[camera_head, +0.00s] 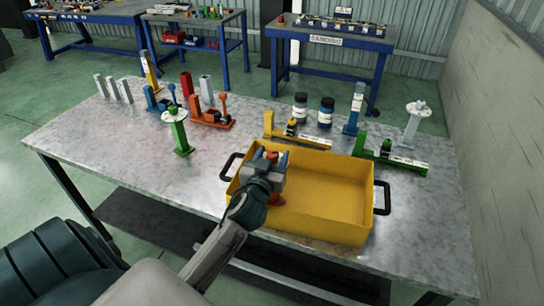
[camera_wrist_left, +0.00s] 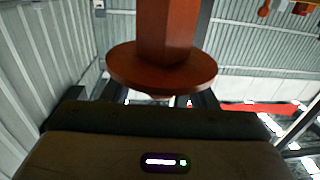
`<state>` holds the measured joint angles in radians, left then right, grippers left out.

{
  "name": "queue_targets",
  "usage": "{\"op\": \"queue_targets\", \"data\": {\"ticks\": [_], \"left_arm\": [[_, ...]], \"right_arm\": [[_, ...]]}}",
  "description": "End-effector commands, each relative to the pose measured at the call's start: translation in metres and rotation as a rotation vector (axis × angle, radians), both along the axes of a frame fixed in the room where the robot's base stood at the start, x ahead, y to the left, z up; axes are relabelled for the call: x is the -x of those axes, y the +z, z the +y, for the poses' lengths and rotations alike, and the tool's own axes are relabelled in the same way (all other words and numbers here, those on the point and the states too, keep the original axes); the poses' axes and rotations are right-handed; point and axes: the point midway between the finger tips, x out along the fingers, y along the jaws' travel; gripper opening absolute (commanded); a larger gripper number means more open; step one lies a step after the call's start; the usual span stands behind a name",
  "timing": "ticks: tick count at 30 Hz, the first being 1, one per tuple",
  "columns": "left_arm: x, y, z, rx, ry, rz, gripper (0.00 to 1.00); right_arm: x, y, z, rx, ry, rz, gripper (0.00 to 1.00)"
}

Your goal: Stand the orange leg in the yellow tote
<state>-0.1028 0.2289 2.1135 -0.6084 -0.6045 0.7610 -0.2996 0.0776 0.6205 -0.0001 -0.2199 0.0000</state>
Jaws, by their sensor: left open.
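The yellow tote (camera_head: 340,214) stands at the front of the metal table. My left gripper (camera_head: 270,165) is over the tote's left part, with its jaws open around the orange leg. The orange leg (camera_head: 276,200) shows below the gripper inside the tote, and a small orange bit shows above the jaws. The gripper hides most of it, so I cannot tell how it rests on the tote floor. In the left wrist view, the leg's round orange disc and post (camera_wrist_left: 163,68) fill the middle, close to the fingers. My right gripper is not in view.
A green leg (camera_head: 180,135) stands left of the tote. The tote's right half is empty. The table's front left is clear.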

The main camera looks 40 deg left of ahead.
Motion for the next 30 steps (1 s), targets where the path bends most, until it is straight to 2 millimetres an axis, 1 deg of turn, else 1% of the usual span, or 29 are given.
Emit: {"op": "queue_targets", "data": {"ticks": [1,2,5,12,15,18,21,24,30], "left_arm": [[0.0,0.004,0.0,0.0,0.0,0.0,0.53],[0.004,0.0,-0.001,0.0,0.0,0.0,0.53],[0.019,-0.002,-0.006,0.0,-0.001,0.0,0.53],[0.069,-0.003,-0.023,0.003,-0.001,0.0,0.53],[0.087,-0.003,-0.028,0.003,0.0,0.001,0.53],[0.101,-0.002,-0.033,0.003,0.0,0.001,0.53],[0.11,0.0,-0.036,0.001,0.0,0.001,0.53],[0.114,0.001,-0.037,0.0,0.0,0.0,0.53],[0.114,0.002,-0.037,0.0,0.0,0.0,0.53]], "right_arm": [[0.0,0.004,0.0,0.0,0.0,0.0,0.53],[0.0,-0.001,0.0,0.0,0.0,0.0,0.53],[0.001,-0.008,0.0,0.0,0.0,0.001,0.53],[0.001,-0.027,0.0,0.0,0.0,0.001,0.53],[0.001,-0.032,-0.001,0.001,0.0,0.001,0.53],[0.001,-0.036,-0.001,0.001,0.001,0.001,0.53],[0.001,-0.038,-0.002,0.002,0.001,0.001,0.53],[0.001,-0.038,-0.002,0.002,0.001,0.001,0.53],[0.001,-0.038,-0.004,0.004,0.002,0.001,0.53]]}}
